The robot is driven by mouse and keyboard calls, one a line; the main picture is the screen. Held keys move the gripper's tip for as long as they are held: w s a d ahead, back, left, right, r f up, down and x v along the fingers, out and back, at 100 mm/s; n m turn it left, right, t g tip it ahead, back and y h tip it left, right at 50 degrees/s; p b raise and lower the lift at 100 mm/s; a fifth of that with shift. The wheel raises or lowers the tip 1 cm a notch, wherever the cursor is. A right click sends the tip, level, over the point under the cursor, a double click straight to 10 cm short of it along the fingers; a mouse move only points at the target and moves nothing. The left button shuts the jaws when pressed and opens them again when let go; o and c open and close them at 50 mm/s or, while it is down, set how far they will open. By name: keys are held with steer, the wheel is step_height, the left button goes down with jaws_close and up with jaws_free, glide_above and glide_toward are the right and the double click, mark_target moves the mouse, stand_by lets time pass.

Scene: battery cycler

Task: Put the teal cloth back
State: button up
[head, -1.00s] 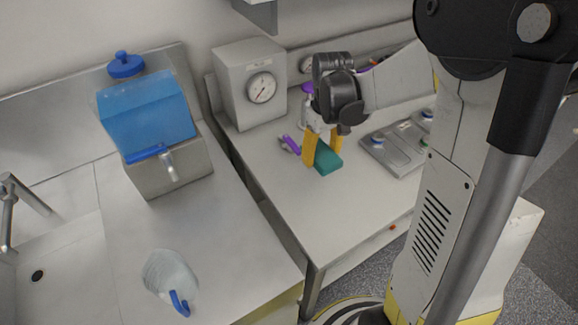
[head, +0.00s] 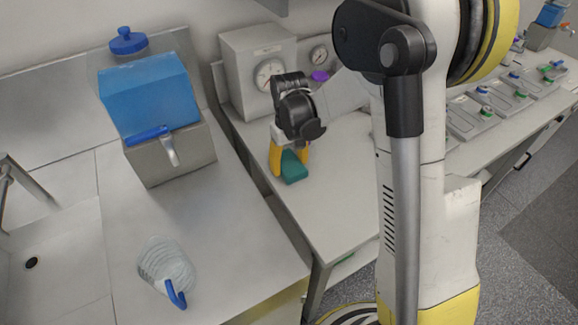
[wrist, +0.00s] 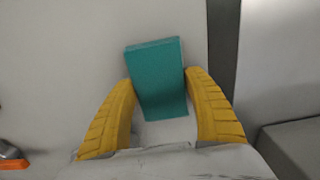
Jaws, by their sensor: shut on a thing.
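The teal cloth (head: 293,168) is a small folded block in the head view, between the yellow fingers of my gripper (head: 288,165). In the wrist view the cloth (wrist: 157,75) sits between the two fingertips of my gripper (wrist: 160,95), touching or nearly touching both. My gripper is shut on it, over the white bench (head: 325,215) near that bench's left edge. I cannot tell how far the cloth is above the bench top. The far finger is partly hidden by the cloth in the head view.
A grey box with a dial (head: 256,65) stands behind my gripper. A gap separates the counters. Trays (head: 480,115) lie at the right.

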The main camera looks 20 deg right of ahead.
mark_target(289, 163)
steer(key=shift+r, duration=0.1)
steer(key=shift+f, duration=0.2)
steer(key=o, duration=1)
steer(key=shift+r, duration=0.1)
step_height(289, 163, up, 12)
steer(key=p, duration=0.4)
steer(key=s+r+t, duration=0.2)
steer(key=s+r, duration=0.1)
steer(key=s, duration=0.3)
steer(key=s+r+m+t, duration=0.1)
steer(key=s+r+t, duration=0.1)
steer(key=s, duration=0.4)
steer(key=s+r+m+t, duration=0.1)
steer(key=s+r+t, duration=0.2)
steer(key=s, duration=0.4)
steer(key=shift+r, duration=0.85)
